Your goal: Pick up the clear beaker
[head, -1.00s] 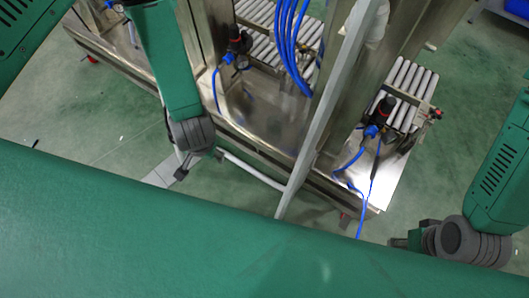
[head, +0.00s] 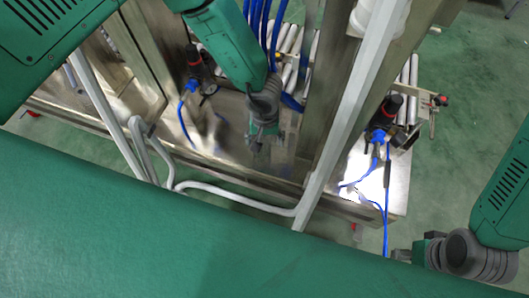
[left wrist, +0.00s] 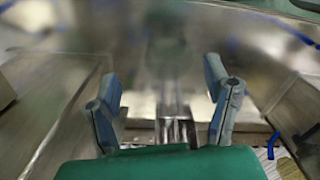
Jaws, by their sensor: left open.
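My left gripper (head: 262,148) is over the shiny steel surface (head: 215,135) of the machine, pointing down and away from me. In the left wrist view, the two fingers of my left gripper (left wrist: 166,98) stand wide apart with nothing held between them. I cannot make out the clear beaker for certain in either view. A pale vertical shape between the fingers in the left wrist view is too blurred to name. My right gripper (head: 405,254) is low at the right edge of the head view, away from the machine; its jaws are too small to read.
Steel posts (head: 345,110) and a pale slanted bar (head: 350,115) stand just right of my left gripper. Blue hoses (head: 262,25) hang behind it. A valve with a blue fitting (head: 380,132) is at right, another (head: 193,70) at left. A grey pipe (head: 235,193) runs in front.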

